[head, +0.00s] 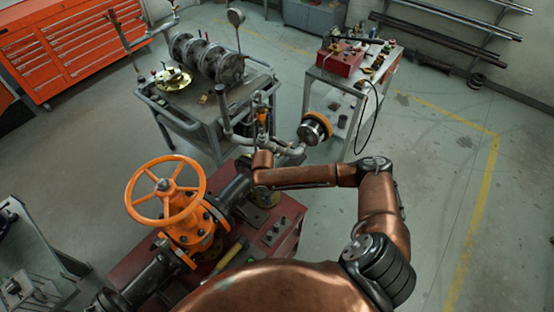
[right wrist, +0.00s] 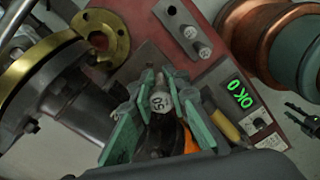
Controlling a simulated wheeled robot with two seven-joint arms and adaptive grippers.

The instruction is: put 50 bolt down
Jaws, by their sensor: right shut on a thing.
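The 50 bolt (right wrist: 160,101) shows in the right wrist view as a short grey piece with "50" on its end. My right gripper (right wrist: 160,88) is shut on it between green-padded fingers. What lies under the bolt is hidden, so I cannot tell whether it touches anything. In the head view my right arm reaches in to the red station (head: 288,246) beside the valve. The fingers and bolt are too small to make out there. My left gripper is not in view.
A brass flange ring (right wrist: 101,37) lies near the gripper. A yellow handle (right wrist: 222,122) is close to the fingers. A cart (head: 212,116) stands behind.

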